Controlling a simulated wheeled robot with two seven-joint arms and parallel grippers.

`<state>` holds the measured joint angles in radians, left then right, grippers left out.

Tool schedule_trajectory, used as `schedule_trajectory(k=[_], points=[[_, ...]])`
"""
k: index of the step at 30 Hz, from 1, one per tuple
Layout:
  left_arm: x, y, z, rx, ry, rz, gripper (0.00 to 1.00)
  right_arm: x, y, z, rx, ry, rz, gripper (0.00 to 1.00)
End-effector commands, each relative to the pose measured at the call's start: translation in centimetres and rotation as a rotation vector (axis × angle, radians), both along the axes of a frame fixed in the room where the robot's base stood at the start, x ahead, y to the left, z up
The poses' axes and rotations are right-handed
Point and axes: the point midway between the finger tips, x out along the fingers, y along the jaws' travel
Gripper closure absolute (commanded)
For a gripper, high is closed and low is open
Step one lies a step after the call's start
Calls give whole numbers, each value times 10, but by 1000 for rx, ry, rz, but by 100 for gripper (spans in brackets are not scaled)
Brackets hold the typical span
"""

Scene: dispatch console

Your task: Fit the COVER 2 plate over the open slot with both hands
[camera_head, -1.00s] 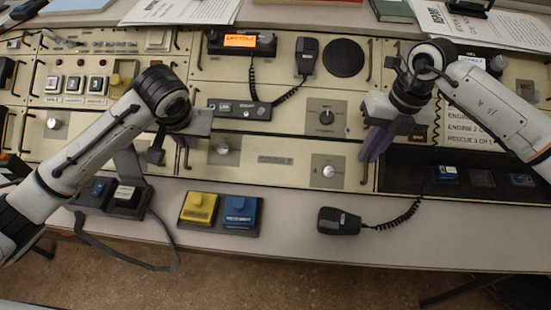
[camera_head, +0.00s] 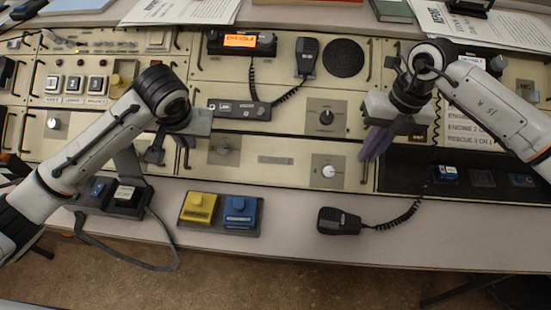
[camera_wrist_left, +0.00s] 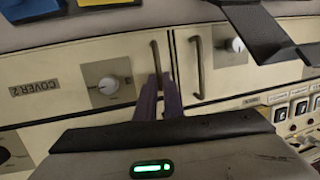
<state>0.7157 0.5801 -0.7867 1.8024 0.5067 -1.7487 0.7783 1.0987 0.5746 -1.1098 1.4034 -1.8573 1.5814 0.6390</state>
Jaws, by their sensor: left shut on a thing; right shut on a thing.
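The cream COVER 2 plate (camera_head: 248,172) lies in the lower middle of the console, with two knobs and an upright handle at each end. Its label shows reversed in the left wrist view (camera_wrist_left: 38,87). My left gripper (camera_head: 155,157) is shut on the plate's left handle; in the left wrist view its purple fingers (camera_wrist_left: 160,98) flank that handle (camera_wrist_left: 155,58). My right gripper (camera_head: 374,148) is shut at the plate's right handle (camera_head: 365,174), its fingers partly hiding it. A thin dark gap runs along the plate's upper edge. The slot behind is hidden, and I cannot tell whether the plate sits flush.
Yellow (camera_head: 199,207) and blue (camera_head: 240,211) button boxes stand on the front ledge. A hand microphone (camera_head: 340,221) with a coiled cord lies right of them. A dark recessed panel (camera_head: 405,180) is right of the plate.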

Motion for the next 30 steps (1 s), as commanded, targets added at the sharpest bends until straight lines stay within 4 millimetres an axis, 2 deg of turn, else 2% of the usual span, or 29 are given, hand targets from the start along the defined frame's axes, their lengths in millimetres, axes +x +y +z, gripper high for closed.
schedule_trajectory(k=[10, 22, 30], points=[[1, 0, 11, -2, -5, 2, 100, 1, 1, 11, 2, -3, 3, 100], [1, 0, 48, -2, -4, 2, 100, 0, 1, 47, 2, -1, 4, 100], [1, 0, 52, -2, -5, 2, 100, 0, 1, 52, 2, -1, 5, 100]])
